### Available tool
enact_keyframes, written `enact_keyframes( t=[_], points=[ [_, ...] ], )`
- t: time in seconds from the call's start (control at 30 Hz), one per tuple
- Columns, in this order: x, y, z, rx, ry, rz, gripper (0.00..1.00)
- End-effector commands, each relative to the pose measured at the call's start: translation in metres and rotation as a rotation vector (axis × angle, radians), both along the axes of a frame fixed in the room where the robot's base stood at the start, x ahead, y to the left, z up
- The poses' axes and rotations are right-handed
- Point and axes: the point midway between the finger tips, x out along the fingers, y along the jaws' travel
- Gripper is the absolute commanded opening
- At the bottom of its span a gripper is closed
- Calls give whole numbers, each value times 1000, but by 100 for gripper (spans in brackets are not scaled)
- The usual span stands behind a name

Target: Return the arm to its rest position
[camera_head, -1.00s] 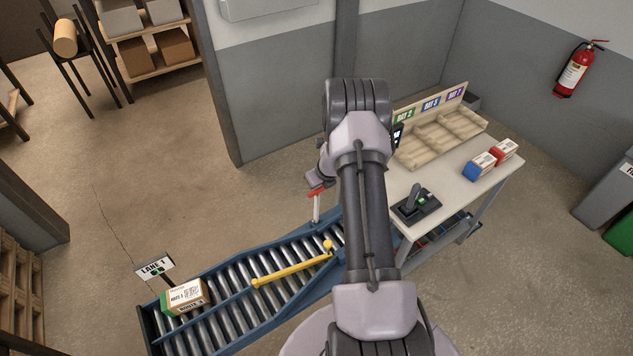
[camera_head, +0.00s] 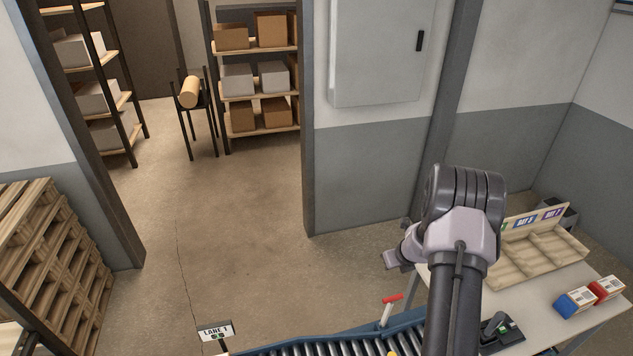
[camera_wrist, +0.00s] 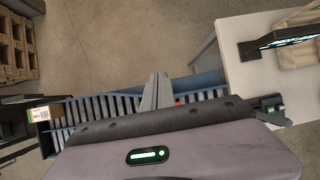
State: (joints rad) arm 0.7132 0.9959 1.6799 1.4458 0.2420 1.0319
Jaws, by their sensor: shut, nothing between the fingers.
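My gripper (camera_wrist: 157,88) shows in the wrist view as two grey fingers close together, shut and empty, above the conveyor and the floor behind it. In the head view my arm rises at the lower right, folded at its elbow. The wrist end (camera_head: 393,258) sticks out to the left of the elbow, clear of the table and above the red-handled lever (camera_head: 391,299). The fingers are too small to read there. Nothing is seen touching the gripper.
The roller conveyor (camera_head: 300,350) runs along the bottom, with the LANE 1 sign (camera_head: 216,331) at its left. A box (camera_wrist: 38,120) lies on its far left end.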

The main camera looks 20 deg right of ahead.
Motion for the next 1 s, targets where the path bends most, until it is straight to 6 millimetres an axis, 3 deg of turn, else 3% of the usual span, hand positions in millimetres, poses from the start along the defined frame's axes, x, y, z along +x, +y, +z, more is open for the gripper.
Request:
enact_keyframes(
  t=[0.07, 0.13, 0.2, 0.27, 0.3, 0.37, 0.4, 0.47, 0.53, 0.6, 0.73, 0.83, 1.0],
  points=[
    [15, 15, 4, -35, -23, 97, 0],
    [35, 50, 15, -107, -58, 297, 0],
    [47, 104, 32, -211, -100, 572, 0],
    [44, 157, 44, -308, -131, 818, 0],
    [35, 192, 49, -375, -149, 978, 0],
    [12, 241, 51, -482, -171, 1211, 0],
    [-9, 271, 48, -556, -181, 1363, 0],
    [-46, 311, 37, -672, -190, 1586, 0],
    [-95, 348, 13, -812, -190, 1833, 0],
    [-145, 372, -17, -949, -176, 2051, 0],
    [-214, 387, -68, -1160, -124, 2341, 0],
    [-241, 387, -88, -1253, -89, 2458, 0],
    [-251, 385, -89, -1292, -68, 2507, 0]
  ],
)
